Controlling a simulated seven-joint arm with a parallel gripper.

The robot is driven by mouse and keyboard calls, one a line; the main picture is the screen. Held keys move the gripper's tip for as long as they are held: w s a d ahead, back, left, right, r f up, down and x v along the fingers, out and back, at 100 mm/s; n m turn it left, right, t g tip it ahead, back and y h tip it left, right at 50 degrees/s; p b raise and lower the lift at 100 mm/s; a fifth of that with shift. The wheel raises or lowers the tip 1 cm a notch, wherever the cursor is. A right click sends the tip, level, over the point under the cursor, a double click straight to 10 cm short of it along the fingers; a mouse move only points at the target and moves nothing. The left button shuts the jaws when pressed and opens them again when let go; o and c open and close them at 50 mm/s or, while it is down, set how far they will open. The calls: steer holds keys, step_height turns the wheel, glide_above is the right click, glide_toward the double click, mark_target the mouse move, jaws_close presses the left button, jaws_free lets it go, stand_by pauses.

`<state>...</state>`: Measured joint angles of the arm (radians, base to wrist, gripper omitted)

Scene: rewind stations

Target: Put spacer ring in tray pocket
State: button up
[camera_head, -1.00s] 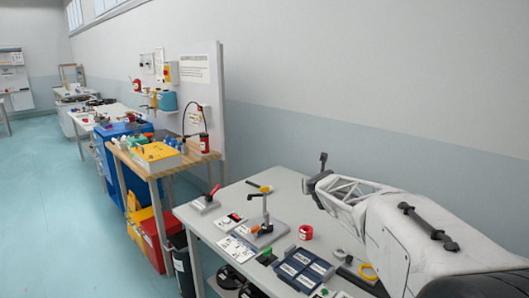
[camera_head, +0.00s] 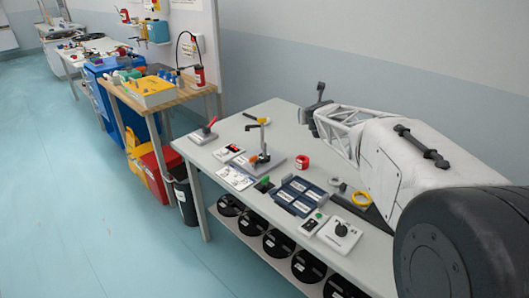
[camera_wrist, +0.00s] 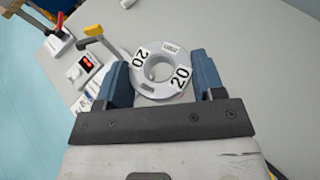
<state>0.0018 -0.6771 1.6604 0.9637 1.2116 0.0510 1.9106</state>
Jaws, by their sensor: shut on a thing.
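The spacer ring, a thick grey ring (camera_wrist: 163,91) with white "20" labels, sits between the blue fingers of my gripper (camera_wrist: 161,76) in the wrist view. The gripper is shut on it, one finger at each side, with the bench top beyond. The tray (camera_head: 281,199) is dark blue with several labelled pockets and lies on the bench, left of my arm. It is not visible in the wrist view.

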steer(key=shift+w, duration=0.1)
steer(key=w+a+f+n+g+y, duration=0.4)
steer(key=a+f+n+g+y, duration=0.1)
steer(key=a+f+n+y, duration=0.1)
steer(key=w+a+f+n+g+y, duration=0.4)
steer(key=a+f+n+g+y, duration=0.1)
steer(key=a+n, duration=0.4)
steer(key=shift+f+g+y, duration=0.3)
steer(key=shift+f+y, duration=0.2)
steer(key=shift+y, duration=0.2)
stand_by(2.1)
steer(key=shift+f, duration=0.1)
stand_by(0.4)
steer(key=shift+f, duration=2.45)
steer(key=shift+f, duration=0.1)
steer(key=shift+f, duration=2.2)
